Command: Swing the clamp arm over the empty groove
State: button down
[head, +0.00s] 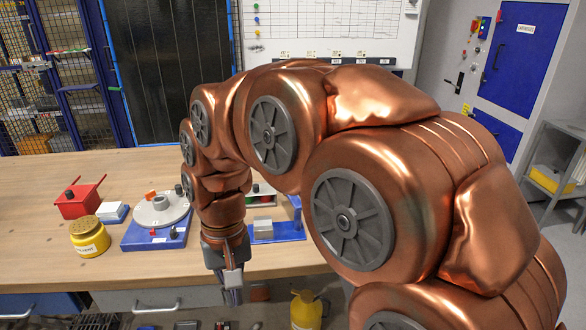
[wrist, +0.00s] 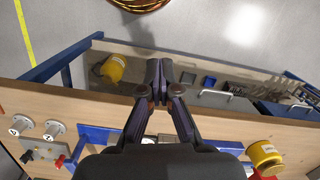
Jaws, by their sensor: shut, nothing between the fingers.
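The rotary jig shows in the head view as a pale grey round disc (head: 158,212) on a blue base (head: 142,240), on the wooden bench. An orange block, a dark knob and small red and dark pieces sit on or around the disc. I cannot tell which part is the clamp arm or where the empty groove lies. My gripper (head: 233,296) points down at the bench's front edge, right of the jig and apart from it. In the wrist view my gripper (wrist: 171,74) has its fingers together and empty. Its body hides most of the jig there.
A red box (head: 80,201), a yellow pot (head: 90,237) and a blue-and-white block (head: 111,213) stand left of the jig. A blue fixture (head: 276,232) with a grey block stands to its right. Drawers and a yellow bottle (head: 306,312) are below the front edge.

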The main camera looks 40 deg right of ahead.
jog(key=w+d+r+m+t+y+p, duration=0.1)
jog(key=w+d+r+m+p, duration=0.1)
jog(key=w+d+r+m, duration=0.35)
jog(key=w+d+r+m+p, duration=0.2)
jog(key=w+d+r+m, duration=0.1)
jog(key=w+d, duration=0.6)
jog(key=w+d+r+m+t+p, duration=0.15)
jog(key=d+m+p, duration=0.65)
jog(key=d, duration=1.7)
jog(key=w+a+f+m+p, duration=0.1)
jog(key=w+a+f+m, duration=0.1)
jog(key=a+f, duration=0.3)
jog(key=shift+w+f+m+p, duration=0.35)
jog(key=shift+f+m, duration=0.2)
jog(key=shift+f, duration=1.75)
